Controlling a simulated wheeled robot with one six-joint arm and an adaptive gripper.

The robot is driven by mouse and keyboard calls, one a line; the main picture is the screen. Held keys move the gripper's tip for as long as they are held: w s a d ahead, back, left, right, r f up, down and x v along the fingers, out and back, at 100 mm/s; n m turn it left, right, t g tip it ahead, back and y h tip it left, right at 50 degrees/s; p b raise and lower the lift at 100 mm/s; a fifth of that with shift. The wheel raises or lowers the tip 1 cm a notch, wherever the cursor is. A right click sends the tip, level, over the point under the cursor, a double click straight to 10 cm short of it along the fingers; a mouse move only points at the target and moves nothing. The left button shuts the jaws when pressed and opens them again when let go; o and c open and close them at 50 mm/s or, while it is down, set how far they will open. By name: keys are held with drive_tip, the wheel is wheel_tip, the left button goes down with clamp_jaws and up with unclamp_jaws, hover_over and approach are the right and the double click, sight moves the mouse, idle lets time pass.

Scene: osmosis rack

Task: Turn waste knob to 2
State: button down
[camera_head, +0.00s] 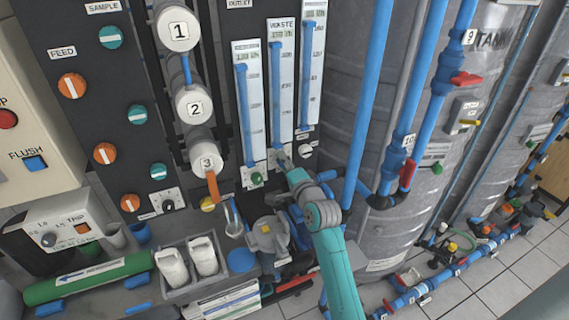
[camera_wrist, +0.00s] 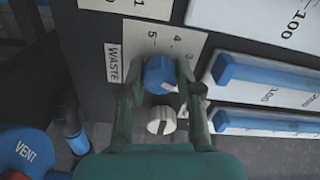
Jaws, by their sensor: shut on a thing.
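The blue waste knob (camera_wrist: 160,73) sits on a white dial plate (camera_wrist: 150,38) beside a WASTE label (camera_wrist: 113,62) in the wrist view. My gripper (camera_wrist: 163,82) is shut on the knob, one finger on each side. I cannot make out which number the knob points to. In the head view my gripper (camera_head: 283,162) is at the panel below the WASTE flow gauge (camera_head: 281,85) and covers the knob.
A white slotted knob (camera_wrist: 161,120) is close beside the fingers. A green knob (camera_head: 256,180) and a white knob (camera_head: 306,152) flank my gripper on the panel. Blue pipes (camera_head: 360,110) and a large grey tank (camera_head: 345,80) stand close on the right.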

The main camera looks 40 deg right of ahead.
drive_tip(key=shift+f, duration=0.1)
idle(0.3)
drive_tip(key=c, duration=0.8)
unclamp_jaws()
drive_tip(key=shift+o, duration=0.2)
drive_tip(key=shift+s, duration=0.15)
drive_tip(key=v, duration=1.1)
drive_tip(key=shift+s+a, duration=0.2)
drive_tip(key=shift+s, duration=0.15)
drive_tip(key=s+a+f+n+g+y, duration=0.1)
drive_tip(key=s+a+f+n, duration=0.3)
drive_tip(key=s+a+f, duration=0.35)
drive_tip(key=s+a+f+n+g+y, duration=0.1)
drive_tip(key=s+a+f+n, duration=0.35)
drive_tip(key=s+a, duration=0.5)
drive_tip(key=s+a+r+n+y, duration=0.1)
drive_tip(key=s+a+n, duration=0.2)
drive_tip(key=s, duration=0.7)
drive_tip(key=s+a+r+n+y, duration=0.1)
drive_tip(key=s+a+n+y, duration=0.1)
drive_tip(key=s+n, duration=0.5)
drive_tip(key=s+a, duration=0.1)
drive_tip(key=s, duration=0.3)
drive_tip(key=shift+s+r+g, duration=0.2)
drive_tip(key=shift+s+g, duration=0.05)
drive_tip(key=shift+g, duration=0.05)
